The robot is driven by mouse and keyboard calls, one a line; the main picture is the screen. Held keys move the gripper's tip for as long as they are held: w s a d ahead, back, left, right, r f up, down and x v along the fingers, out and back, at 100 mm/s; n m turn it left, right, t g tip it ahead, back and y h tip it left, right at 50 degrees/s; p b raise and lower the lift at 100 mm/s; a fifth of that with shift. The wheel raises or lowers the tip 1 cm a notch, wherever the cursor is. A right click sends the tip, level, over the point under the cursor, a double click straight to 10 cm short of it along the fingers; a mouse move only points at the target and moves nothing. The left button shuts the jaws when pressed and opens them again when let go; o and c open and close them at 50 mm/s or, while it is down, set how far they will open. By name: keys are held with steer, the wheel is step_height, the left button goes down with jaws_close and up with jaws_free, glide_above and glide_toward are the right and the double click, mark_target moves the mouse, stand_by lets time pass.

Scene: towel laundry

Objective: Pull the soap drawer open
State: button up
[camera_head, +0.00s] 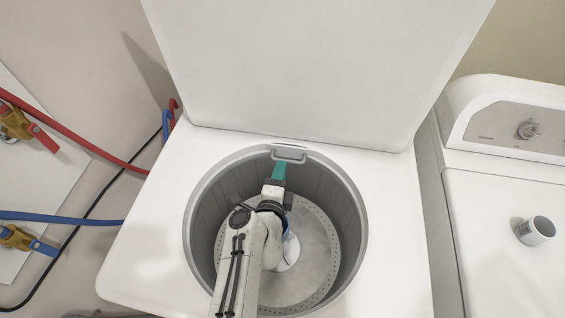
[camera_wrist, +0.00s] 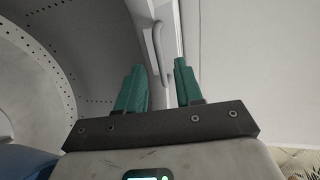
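The soap drawer (camera_head: 289,153) is a small light-grey piece with a raised handle, set at the back rim of the open washer tub. In the wrist view its handle (camera_wrist: 157,42) is a grey loop just ahead of my fingers, roughly in line with the gap between them. My gripper (camera_head: 279,170) reaches up from inside the tub, with its teal fingertips just below the drawer. In the wrist view my gripper (camera_wrist: 160,72) has its two fingers apart, with nothing held between them. I cannot tell whether either finger touches the handle.
The round tub wall (camera_head: 350,210) surrounds my arm. The raised white lid (camera_head: 310,70) stands behind the opening. Red and blue hoses (camera_head: 75,217) run at the left.

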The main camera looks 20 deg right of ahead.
steer(key=shift+x, duration=1.9)
jaws_close()
